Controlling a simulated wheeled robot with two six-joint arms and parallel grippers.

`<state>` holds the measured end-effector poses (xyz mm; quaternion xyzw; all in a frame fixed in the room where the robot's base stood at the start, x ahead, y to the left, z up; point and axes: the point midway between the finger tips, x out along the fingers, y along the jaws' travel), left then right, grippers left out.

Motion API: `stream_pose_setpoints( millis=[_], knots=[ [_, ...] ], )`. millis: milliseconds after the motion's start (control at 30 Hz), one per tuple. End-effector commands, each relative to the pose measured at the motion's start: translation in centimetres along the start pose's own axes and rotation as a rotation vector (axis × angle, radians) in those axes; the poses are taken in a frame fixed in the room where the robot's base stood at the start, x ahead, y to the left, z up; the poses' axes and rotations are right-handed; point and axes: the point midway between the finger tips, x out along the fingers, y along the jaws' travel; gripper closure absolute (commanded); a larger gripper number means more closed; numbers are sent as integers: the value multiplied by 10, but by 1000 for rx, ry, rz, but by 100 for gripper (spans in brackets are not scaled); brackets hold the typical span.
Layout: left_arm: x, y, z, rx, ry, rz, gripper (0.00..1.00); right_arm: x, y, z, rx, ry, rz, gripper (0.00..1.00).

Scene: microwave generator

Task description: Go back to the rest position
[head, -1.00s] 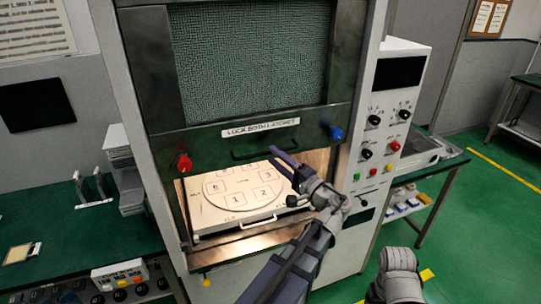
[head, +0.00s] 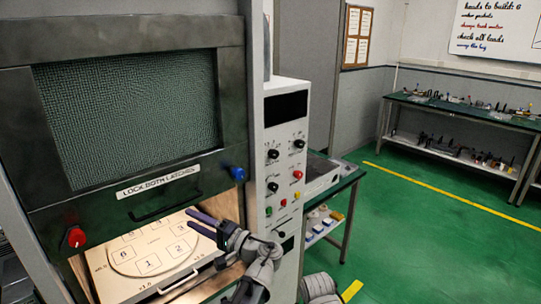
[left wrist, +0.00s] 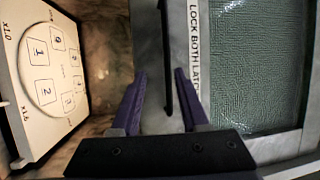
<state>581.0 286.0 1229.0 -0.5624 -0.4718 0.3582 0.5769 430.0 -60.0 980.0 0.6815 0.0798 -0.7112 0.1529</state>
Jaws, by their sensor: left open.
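My left gripper (head: 191,219) is open in front of the microwave cabinet, near the lower edge of its raised door (head: 125,120). The black door handle (head: 165,207) is just left of its fingertips in the head view. In the left wrist view the handle (left wrist: 166,60) shows beyond the open purple fingers (left wrist: 157,100); I cannot tell whether they touch it. No object is in the jaws. Under the door, the white tray with a numbered turntable (head: 150,249) is visible, partly hidden by my left arm. My right gripper is not visible; only part of what looks like my right arm shows at the bottom.
A red latch knob (head: 76,237) and a blue latch knob (head: 238,174) sit at the door's lower corners. The control panel (head: 287,150) stands to the right. A side table (head: 352,183) is beyond it. Green floor (head: 430,240) is open to the right.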

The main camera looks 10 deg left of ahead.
Motion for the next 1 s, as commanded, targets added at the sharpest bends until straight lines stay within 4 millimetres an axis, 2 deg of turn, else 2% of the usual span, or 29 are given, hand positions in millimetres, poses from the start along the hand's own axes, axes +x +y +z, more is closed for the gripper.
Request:
stream_pose_setpoints(
  millis=[67, 167, 267, 400, 500, 600, 700, 800, 900, 1000],
  knots=[
    [-6, 19, 7, -5, -9, 90, 55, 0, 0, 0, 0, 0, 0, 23],
    [-22, 58, 19, -11, -27, 279, 55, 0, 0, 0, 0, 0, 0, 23],
    [-52, 102, 32, -8, -47, 509, 55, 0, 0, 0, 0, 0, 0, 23],
    [-109, 155, 49, 12, -67, 834, 55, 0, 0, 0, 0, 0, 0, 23],
    [-158, 181, 61, 36, -77, 1058, 55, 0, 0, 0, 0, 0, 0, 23],
    [-205, 197, 72, 64, -82, 1258, 55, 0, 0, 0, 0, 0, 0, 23],
    [-244, 203, 81, 91, -84, 1416, 55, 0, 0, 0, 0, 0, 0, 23],
    [-272, 205, 87, 111, -84, 1527, 55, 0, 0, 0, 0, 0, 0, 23],
    [-287, 204, 91, 124, -84, 1590, 55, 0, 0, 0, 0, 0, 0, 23],
    [-293, 204, 92, 129, -84, 1615, 55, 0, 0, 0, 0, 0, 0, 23]
  ],
)
